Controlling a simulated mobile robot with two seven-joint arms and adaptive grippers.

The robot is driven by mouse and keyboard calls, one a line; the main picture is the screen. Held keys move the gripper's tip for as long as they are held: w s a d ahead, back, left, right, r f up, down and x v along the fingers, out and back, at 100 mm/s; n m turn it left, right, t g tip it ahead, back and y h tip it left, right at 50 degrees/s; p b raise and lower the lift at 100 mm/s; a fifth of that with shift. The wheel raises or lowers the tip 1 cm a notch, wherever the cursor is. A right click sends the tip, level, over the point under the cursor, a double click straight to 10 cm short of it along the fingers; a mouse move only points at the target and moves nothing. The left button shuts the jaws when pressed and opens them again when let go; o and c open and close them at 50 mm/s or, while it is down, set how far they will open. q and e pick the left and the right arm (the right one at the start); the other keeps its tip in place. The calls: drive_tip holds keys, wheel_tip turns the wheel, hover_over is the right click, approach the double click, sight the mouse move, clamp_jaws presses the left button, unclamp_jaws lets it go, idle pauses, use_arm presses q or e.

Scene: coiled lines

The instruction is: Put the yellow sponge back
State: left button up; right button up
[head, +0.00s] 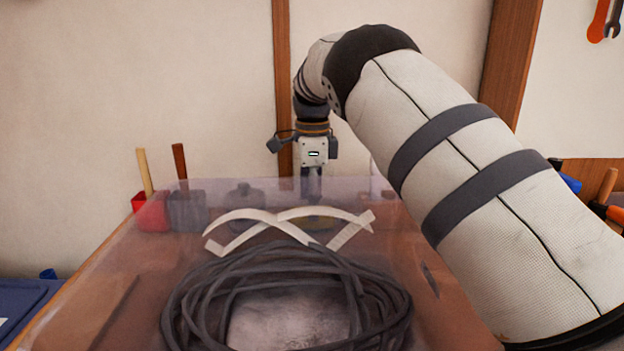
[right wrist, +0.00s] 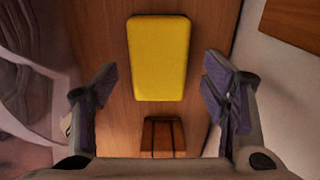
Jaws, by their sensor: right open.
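The yellow sponge (right wrist: 159,57) lies flat on a brown wooden surface in the right wrist view, ahead of my right gripper and between the lines of its fingers. My right gripper (right wrist: 160,84) is open and empty, fingers on either side, with no visible contact with the sponge. In the head view the gripper (head: 312,185) points down at the back of the worktop, its tips blurred by the translucent layer. My left gripper is not in view.
A dark coiled line (head: 285,262) and white crossed strips (head: 290,216) lie in front. A red holder (head: 151,212) and a grey holder (head: 187,211) stand back left. A reddish-brown block (right wrist: 163,137) sits nearer than the sponge. A wall (head: 200,80) rises behind.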

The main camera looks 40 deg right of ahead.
wheel_tip(320, 180, up, 9)
drive_tip(key=shift+r+b, duration=0.15)
drive_tip(key=shift+b, duration=0.15)
